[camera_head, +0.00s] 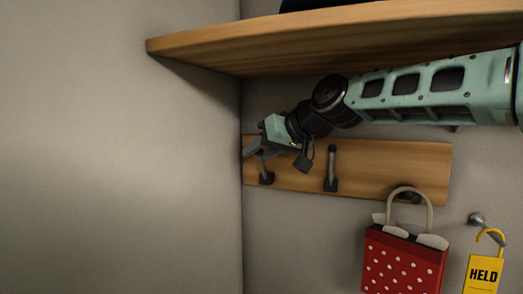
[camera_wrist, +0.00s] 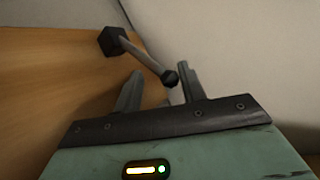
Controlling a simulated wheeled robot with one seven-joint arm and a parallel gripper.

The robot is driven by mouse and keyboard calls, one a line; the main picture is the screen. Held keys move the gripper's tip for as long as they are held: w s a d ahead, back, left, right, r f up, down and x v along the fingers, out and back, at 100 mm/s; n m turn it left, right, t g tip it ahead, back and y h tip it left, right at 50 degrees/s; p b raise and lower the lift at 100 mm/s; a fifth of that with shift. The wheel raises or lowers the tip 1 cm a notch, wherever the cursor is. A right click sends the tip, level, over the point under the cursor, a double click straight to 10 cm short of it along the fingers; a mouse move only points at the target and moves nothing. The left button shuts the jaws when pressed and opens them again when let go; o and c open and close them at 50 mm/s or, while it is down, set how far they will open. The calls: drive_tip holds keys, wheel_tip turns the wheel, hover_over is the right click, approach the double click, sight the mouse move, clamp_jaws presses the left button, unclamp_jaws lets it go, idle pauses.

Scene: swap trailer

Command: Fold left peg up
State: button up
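The left peg (camera_head: 266,177) is a dark peg with a square base at the left end of the wooden board (camera_head: 385,165). My gripper (camera_head: 250,151) is at this peg and hides part of it in the head view. In the wrist view the peg (camera_wrist: 145,57) runs from its base on the board to a dark knob. My gripper (camera_wrist: 160,82) is open there, with the knob between the fingers, nearer the right finger. I cannot tell whether a finger touches it. The peg sticks out from its base; its exact tilt is unclear.
A middle peg (camera_head: 332,168) stands upright on the board. A red dotted bag (camera_head: 403,262) hangs below the right peg (camera_head: 408,197). A yellow HELD tag (camera_head: 483,274) hangs from a wall knob (camera_head: 476,219). A wooden shelf (camera_head: 300,38) lies above my arm. The side wall (camera_head: 120,160) is close to the left peg.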

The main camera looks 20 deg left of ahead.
drive_tip(key=shift+r, duration=0.15)
drive_tip(key=shift+d, duration=0.2)
drive_tip(key=shift+s+d+r+b, duration=0.4)
drive_tip(key=shift+s+d+b, duration=0.55)
drive_tip(key=shift+d+b, duration=1.25)
drive_tip(key=shift+s+d+r+b, duration=0.35)
drive_tip(key=shift+s+d+b, duration=0.9)
drive_tip(key=shift+d, duration=1.55)
drive_tip(key=shift+s+d+r+b, duration=0.4)
drive_tip(key=shift+s+d+b, duration=0.25)
drive_tip(key=shift+d+b, duration=1.7)
drive_tip(key=shift+d, duration=0.15)
